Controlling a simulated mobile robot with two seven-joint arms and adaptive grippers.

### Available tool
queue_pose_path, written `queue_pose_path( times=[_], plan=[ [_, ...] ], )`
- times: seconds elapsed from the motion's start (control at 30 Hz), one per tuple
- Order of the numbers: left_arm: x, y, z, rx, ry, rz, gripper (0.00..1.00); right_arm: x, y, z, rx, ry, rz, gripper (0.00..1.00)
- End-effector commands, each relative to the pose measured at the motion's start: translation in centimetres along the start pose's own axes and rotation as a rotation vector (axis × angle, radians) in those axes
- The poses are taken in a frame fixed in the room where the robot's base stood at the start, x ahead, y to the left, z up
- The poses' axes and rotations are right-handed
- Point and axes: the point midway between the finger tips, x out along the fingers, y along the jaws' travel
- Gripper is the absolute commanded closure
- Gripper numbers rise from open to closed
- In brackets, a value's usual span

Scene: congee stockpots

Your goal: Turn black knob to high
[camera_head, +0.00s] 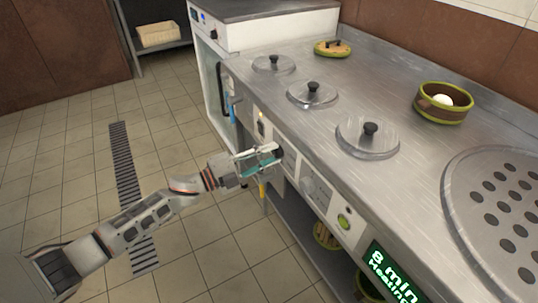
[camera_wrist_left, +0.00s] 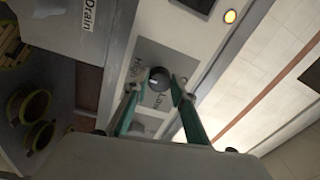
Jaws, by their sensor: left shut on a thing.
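The black knob (camera_wrist_left: 159,77) sits on a grey plate on the counter's front panel in the left wrist view. The word "High" is printed on one side of it and "Low" on another. I cannot tell exactly where its mark points. My left gripper (camera_head: 270,157) is at the front panel, its two green-sided fingers reaching toward it. In the left wrist view its fingertips (camera_wrist_left: 157,87) are on either side of the knob, shut on it. The gripper mostly hides the knob in the head view. My right gripper is not in view.
Three lidded pots (camera_head: 312,93) are set in the steel counter. A brown-green bowl (camera_head: 443,103) and a perforated plate (camera_head: 505,210) are to the right. A green display (camera_head: 390,275) reads "8 min" and "Heating". A "Drain" panel (camera_wrist_left: 82,28) shows beside the plate. Tiled floor lies open at left.

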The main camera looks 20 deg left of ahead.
Motion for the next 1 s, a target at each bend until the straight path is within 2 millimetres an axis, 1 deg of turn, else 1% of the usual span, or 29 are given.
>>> queue_pose_path(
  times=[0.27, 0.3, 0.37, 0.67, 0.77, 0.87, 1.0],
  plan=[
    [0.0, 0.0, 0.0, 0.003, 0.0, 0.001, 0.96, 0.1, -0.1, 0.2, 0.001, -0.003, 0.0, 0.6],
    [0.0, 0.0, 0.0, 0.003, 0.0, 0.001, 0.73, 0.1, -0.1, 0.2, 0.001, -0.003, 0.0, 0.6],
    [0.0, 0.0, 0.0, 0.003, 0.0, 0.001, 0.58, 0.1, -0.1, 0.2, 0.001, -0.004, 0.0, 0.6],
    [0.0, 0.0, 0.0, 0.001, 0.0, 0.001, 0.58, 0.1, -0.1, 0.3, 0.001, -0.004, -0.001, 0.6],
    [-0.3, 0.1, 0.0, 0.001, -0.001, 0.002, 0.58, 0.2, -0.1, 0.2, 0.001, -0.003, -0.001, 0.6],
    [-1.3, 0.2, 0.0, 0.0, -0.001, 0.003, 0.58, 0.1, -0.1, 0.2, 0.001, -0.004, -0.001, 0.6],
    [-3.9, 0.2, 0.0, 0.0, -0.001, 0.005, 0.58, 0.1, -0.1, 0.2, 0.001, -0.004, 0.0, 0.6]
  ],
)
